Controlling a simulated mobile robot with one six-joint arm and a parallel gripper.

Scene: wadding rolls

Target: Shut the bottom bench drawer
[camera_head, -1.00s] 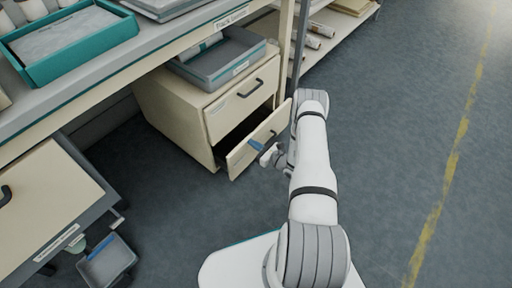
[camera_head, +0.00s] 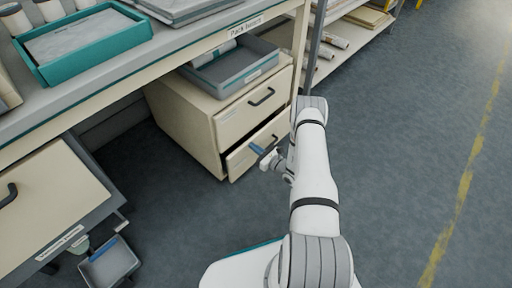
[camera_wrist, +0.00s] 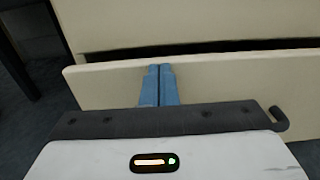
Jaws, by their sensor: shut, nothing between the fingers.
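The bottom bench drawer (camera_head: 240,160) is the lower cream drawer of the pedestal under the bench. It stands slightly open, with a narrow dark gap above its front. In the wrist view its front (camera_wrist: 220,82) spans the picture, with the dark gap above it. My gripper (camera_head: 257,150) is at the drawer front, its blue fingertips together and empty. In the wrist view the shut fingers (camera_wrist: 160,75) point at the drawer front and overlap it; whether they touch cannot be told for sure. The drawer's dark handle (camera_head: 275,138) is partly hidden by my arm.
The upper drawer (camera_head: 252,103) of the pedestal is shut. A grey tray (camera_head: 225,75) sits on top of it. A second drawer unit (camera_head: 45,205) and a small grey bin (camera_head: 110,262) stand at left. Bench legs and a shelf rack are beyond. Floor at right is clear.

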